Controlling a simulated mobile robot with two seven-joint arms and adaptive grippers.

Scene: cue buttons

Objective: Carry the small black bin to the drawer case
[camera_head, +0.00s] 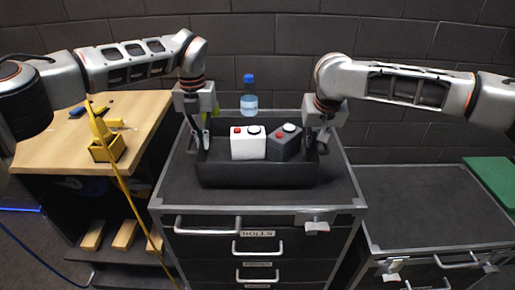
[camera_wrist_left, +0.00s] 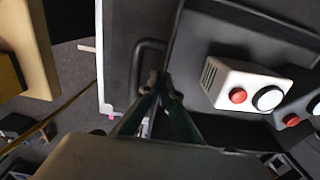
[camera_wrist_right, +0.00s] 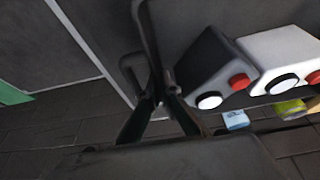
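The small black bin (camera_head: 257,176) is over the top of the drawer case (camera_head: 335,195), upright and roughly central. I cannot tell whether it rests there or hangs just above. It holds a white button box (camera_head: 247,149) and a dark button box (camera_head: 281,146), each with a red and another round button. My left gripper (camera_head: 204,142) is at the bin's left end, its fingers closed together on a handle loop (camera_wrist_left: 148,60). My right gripper (camera_head: 319,140) is at the right end, its fingers closed on the other handle loop (camera_wrist_right: 139,30).
A bottle with a blue cap (camera_head: 249,98) stands behind the bin. A wooden-topped bench (camera_head: 50,150) with a yellow holder (camera_head: 107,149) and cable is on the left. A lower, dark-topped cabinet (camera_head: 425,205) with a clear top is on the right. A brick wall is behind.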

